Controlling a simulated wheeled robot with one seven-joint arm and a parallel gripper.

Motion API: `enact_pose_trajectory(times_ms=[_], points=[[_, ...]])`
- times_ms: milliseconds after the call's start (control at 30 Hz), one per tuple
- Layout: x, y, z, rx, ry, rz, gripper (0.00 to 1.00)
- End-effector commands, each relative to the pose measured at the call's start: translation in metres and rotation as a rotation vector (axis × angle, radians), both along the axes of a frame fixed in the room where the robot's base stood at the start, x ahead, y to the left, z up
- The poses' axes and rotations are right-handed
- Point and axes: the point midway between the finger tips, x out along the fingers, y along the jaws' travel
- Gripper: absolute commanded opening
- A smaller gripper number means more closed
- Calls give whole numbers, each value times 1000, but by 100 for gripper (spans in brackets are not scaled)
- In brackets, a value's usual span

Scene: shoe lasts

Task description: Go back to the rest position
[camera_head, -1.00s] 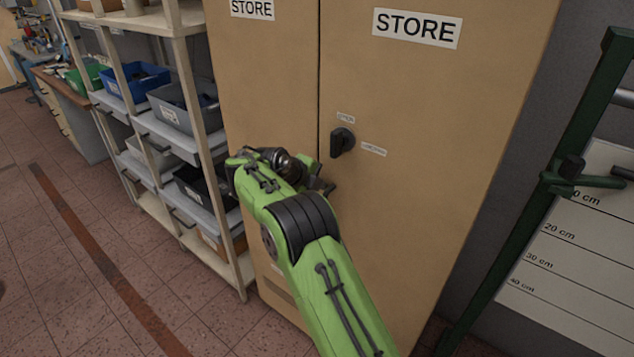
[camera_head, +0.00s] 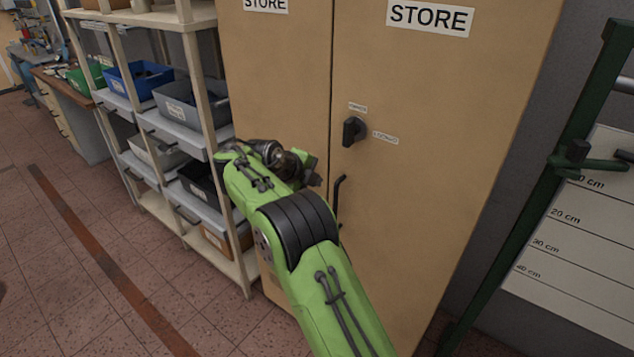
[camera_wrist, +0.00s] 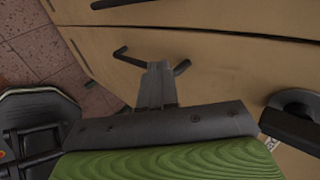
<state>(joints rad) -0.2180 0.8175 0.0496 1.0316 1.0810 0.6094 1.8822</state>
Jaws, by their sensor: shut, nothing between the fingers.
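My green arm reaches up in the head view in front of a tan two-door store cabinet (camera_head: 430,150). My gripper (camera_head: 312,172) is at its end, left of the black handle. In the wrist view the gripper (camera_wrist: 157,80) is shut and empty, its fingers together. The cabinet's black door handle (camera_head: 338,200) is on the right door; it also shows in the wrist view (camera_wrist: 125,55), partly behind the fingers. A black rotary knob (camera_head: 353,131) sits above it, and it shows at the right of the wrist view (camera_wrist: 290,115). Both doors look closed.
A shelf rack (camera_head: 207,95) with a blue bin (camera_head: 138,80), a grey bin (camera_head: 190,108) and other bins stands close on the left. A dark green frame (camera_head: 530,200) with a measuring board (camera_head: 570,225) stands on the right. The tiled floor (camera_head: 60,290) at the left is open.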

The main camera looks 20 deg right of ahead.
Motion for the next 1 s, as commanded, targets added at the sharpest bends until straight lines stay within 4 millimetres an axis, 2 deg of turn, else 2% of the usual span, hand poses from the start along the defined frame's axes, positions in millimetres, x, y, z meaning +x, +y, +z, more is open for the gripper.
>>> enact_pose_trajectory(times_ms=[233,400,567,667,767,867,967,1000], points=[[-18,29,33,1,-1,3,0],[-28,43,49,-1,1,1,0],[-31,46,52,1,5,3,0],[-38,40,67,-12,56,87,0],[-64,28,97,-56,192,322,0],[-107,20,121,-130,355,634,0],[-161,18,132,-227,497,953,0],[-185,19,133,-270,546,1080,0]])
